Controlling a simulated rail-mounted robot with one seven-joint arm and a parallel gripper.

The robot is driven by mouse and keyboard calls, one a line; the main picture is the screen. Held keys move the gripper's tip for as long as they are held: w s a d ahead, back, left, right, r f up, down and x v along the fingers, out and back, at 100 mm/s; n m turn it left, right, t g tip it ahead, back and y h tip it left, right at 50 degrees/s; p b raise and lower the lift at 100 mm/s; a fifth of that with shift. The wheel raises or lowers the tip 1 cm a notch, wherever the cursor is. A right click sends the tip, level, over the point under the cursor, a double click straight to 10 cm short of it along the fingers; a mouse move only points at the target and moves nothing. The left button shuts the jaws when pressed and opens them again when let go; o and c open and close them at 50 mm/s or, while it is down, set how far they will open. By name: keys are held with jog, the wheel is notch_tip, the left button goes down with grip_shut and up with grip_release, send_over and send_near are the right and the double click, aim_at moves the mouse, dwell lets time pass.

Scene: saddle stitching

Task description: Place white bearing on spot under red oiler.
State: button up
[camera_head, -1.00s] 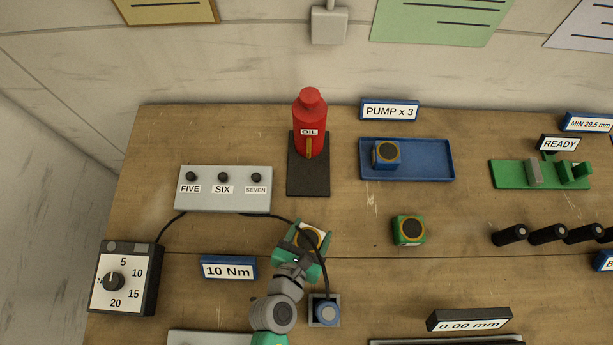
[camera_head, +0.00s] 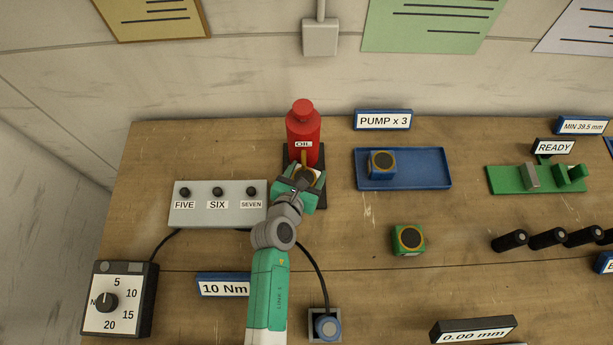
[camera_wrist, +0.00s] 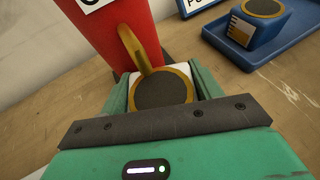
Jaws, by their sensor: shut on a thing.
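The red oiler (camera_head: 303,130) stands at the back of the bench on a dark base plate (camera_head: 320,160). My gripper (camera_head: 304,178) is at the front of the oiler, over the base plate. It is shut on the white bearing (camera_wrist: 178,73), a white block with a dark round top and a golden ring. The oiler's golden spout (camera_wrist: 138,45) comes down at the bearing's back edge in the wrist view. My gripper covers the bearing's lower part and the plate under it, so I cannot tell whether the bearing touches the plate.
A blue tray (camera_head: 430,170) right of the oiler holds a blue bearing (camera_head: 381,164). A green bearing (camera_head: 408,240) stands on the open bench. A grey box with knobs (camera_head: 217,210) is close on the left. A black cable runs below my arm.

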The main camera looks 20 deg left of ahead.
jog(key=shift+s+d+f, duration=0.15)
jog(key=shift+s+f, duration=0.1)
jog(key=shift+f, duration=0.55)
jog(key=shift+s, duration=0.2)
jog(key=shift+w, duration=0.15)
jog(key=shift+f, duration=0.1)
jog(key=o, duration=1.3)
jog(key=p+v, duration=0.2)
jog(key=v, duration=1)
jog(key=shift+r, duration=0.2)
jog(key=shift+d+r, duration=0.1)
